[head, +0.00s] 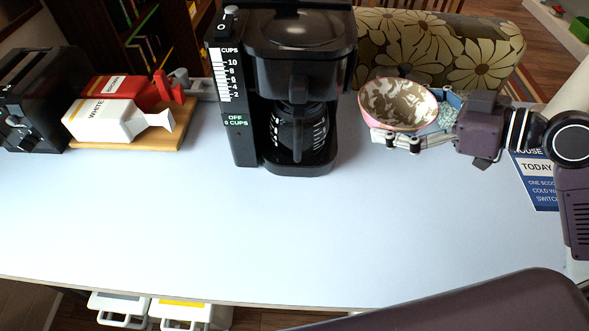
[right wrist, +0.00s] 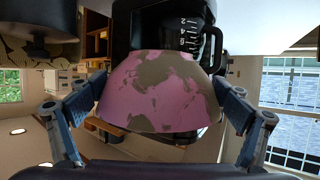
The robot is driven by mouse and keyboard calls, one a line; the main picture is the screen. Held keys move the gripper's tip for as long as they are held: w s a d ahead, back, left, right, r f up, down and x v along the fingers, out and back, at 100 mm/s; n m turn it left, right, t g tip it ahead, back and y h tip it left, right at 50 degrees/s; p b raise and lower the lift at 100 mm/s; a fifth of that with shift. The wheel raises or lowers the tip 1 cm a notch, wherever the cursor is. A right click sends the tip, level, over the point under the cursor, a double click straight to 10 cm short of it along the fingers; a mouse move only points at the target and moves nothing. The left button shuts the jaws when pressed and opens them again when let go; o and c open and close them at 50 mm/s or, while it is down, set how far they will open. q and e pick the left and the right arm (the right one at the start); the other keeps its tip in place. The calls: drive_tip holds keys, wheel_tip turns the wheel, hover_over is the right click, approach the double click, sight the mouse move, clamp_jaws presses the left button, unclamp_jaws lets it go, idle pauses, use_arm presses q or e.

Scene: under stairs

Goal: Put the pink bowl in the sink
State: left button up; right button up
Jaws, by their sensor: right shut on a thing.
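The pink bowl (head: 397,104), pink outside with a brown and white patterned inside, is in my right gripper (head: 394,112) at the right of the head view. The gripper is shut on it, with one finger along the near side; the far finger is mostly hidden by the bowl. The bowl is tilted, its opening partly facing the head camera. In the right wrist view the bowl (right wrist: 160,90) sits between the two fingers, its pink outside marked with brown patches. The left gripper is not in view. No sink shows in either view.
A black coffee maker (head: 285,60) stands left of the bowl on the pale table (head: 250,230). White and red cartons (head: 105,120) lie on a wooden board (head: 170,138) at the left, beside a black appliance (head: 35,95). A blue sign (head: 538,180) is at the right. The front table area is clear.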

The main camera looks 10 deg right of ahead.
drive_tip(key=r, duration=0.2)
drive_tip(key=w+d+r+b, duration=0.1)
drive_tip(key=shift+r+m+t+h, duration=0.1)
drive_tip(key=shift+m+t+h, duration=0.2)
drive_tip(key=shift+t, duration=0.1)
drive_tip(key=shift+s+d+r, duration=0.3)
drive_tip(key=shift+r, duration=0.2)
drive_tip(key=shift+f, duration=0.4)
hover_over(377, 173)
wheel_tip(377, 173, down, 14)
drive_tip(key=shift+r, duration=0.1)
wheel_tip(377, 173, down, 5)
drive_tip(key=shift+r, duration=0.1)
drive_tip(key=shift+f, duration=0.4)
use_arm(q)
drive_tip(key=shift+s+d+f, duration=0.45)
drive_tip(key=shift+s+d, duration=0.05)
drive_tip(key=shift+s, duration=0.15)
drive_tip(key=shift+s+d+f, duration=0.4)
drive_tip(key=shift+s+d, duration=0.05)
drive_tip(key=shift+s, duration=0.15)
